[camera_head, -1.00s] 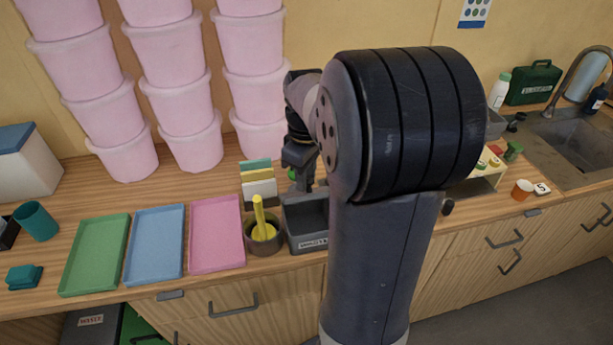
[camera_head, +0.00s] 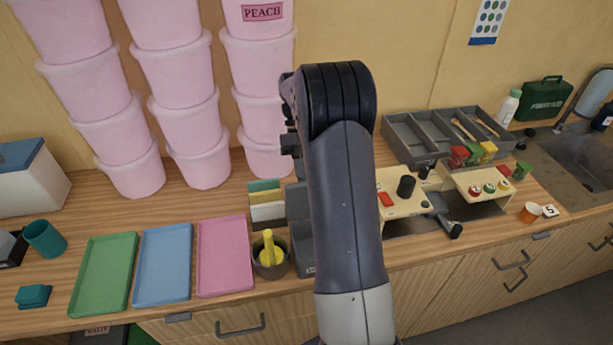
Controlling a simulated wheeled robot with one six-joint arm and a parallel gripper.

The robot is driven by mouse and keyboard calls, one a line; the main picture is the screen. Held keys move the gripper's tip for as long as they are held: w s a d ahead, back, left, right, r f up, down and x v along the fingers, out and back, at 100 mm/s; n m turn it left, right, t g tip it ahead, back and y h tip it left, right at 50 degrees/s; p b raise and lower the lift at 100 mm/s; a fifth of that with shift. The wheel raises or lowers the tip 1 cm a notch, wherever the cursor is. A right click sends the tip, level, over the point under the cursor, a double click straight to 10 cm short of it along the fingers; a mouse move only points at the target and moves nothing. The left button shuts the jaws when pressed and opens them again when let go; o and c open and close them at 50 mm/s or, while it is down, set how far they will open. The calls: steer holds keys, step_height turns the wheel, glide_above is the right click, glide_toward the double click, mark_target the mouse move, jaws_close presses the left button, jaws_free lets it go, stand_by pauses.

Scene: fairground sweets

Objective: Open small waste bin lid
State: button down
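A small grey bin (camera_head: 303,256) stands on the counter, right of the dark pot. My arm hides most of it, including its front label. A grey panel (camera_head: 297,202) rises above its back edge and looks like its lid standing up; I cannot tell how far it is tilted. My gripper (camera_head: 289,145) is mostly behind my arm, above and behind the bin. Only a dark part of it shows, apart from the panel as far as I can see. Its fingertips are hidden, so whether it is open or shut does not show.
A dark pot (camera_head: 271,262) with a yellow pestle and a card holder (camera_head: 266,203) stand close left of the bin. Pink (camera_head: 224,257), blue (camera_head: 163,265) and green (camera_head: 105,275) trays lie further left. Stacked pink tubs (camera_head: 199,165) stand behind. A divided grey tray (camera_head: 407,140) stands right.

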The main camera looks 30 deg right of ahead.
steer(key=shift+w+d+f+g, duration=0.15)
steer(key=shift+d+f+g, duration=0.1)
steer(key=shift+f+g, duration=0.25)
steer(key=shift+f, duration=0.1)
steer(key=c, duration=1.1)
jaws_free()
steer(key=shift+d, duration=0.15)
